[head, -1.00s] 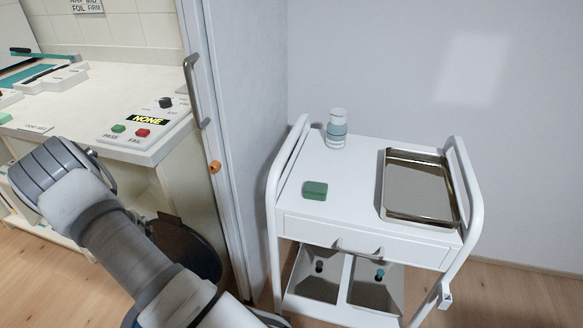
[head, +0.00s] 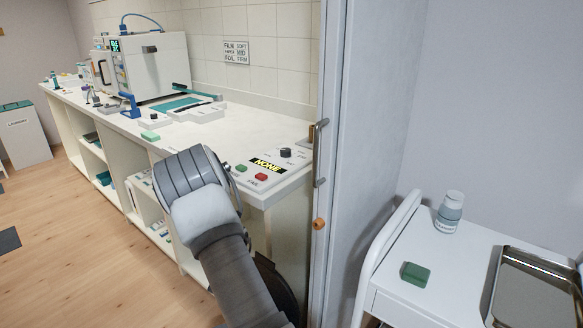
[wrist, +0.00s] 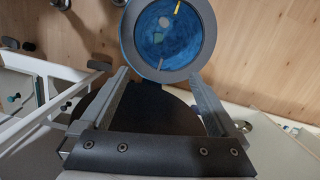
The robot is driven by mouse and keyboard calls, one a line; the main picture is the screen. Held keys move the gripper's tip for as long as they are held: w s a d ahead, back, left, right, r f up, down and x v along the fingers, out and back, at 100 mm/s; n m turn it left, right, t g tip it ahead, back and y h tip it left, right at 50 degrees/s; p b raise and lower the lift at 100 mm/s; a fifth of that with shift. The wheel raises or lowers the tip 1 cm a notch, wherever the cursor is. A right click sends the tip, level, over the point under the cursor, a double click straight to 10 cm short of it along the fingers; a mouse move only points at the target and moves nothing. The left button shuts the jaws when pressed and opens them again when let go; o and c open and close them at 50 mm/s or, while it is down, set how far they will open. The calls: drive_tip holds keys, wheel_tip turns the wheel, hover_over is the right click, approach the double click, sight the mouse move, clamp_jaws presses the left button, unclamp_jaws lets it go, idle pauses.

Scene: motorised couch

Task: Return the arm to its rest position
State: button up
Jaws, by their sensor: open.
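My arm (head: 222,240) rises from the bottom of the head view, its grey and white joint in front of the counter's near end. My gripper's jaws are not distinguishable in the head view. In the wrist view my gripper (wrist: 160,78) has its two fingers wide apart with nothing between them. A dark rounded shape lies behind the fingers.
A long white counter (head: 225,130) carries a boxy machine (head: 150,65) and a control panel reading NONE (head: 267,165). A door edge with a handle (head: 320,155) stands right of it. A white trolley (head: 440,265) holds a bottle (head: 449,212), green block (head: 415,273) and metal tray (head: 535,292). Open floor lies left.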

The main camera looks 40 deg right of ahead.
drive_tip(key=shift+r, duration=0.1)
drive_tip(key=s+a+r+n+t, duration=0.1)
drive_tip(key=s+a+r+n, duration=0.2)
drive_tip(key=r, duration=0.9)
drive_tip(key=s+a+r+n+t, duration=0.1)
drive_tip(key=a+r+n+t, duration=0.3)
drive_tip(key=r, duration=0.8)
drive_tip(key=s+a+r+n+t+h, duration=0.1)
drive_tip(key=s+a+r+n, duration=0.2)
drive_tip(key=s+r, duration=0.45)
drive_tip(key=s+a+r+n+h, duration=0.1)
drive_tip(key=s+a+r+n, duration=0.3)
drive_tip(key=s, duration=0.7)
wheel_tip(320, 180, up, 15)
drive_tip(key=d+p, duration=0.2)
drive_tip(key=p, duration=1.1)
drive_tip(key=shift+f, duration=0.15)
drive_tip(key=shift+c, duration=0.3)
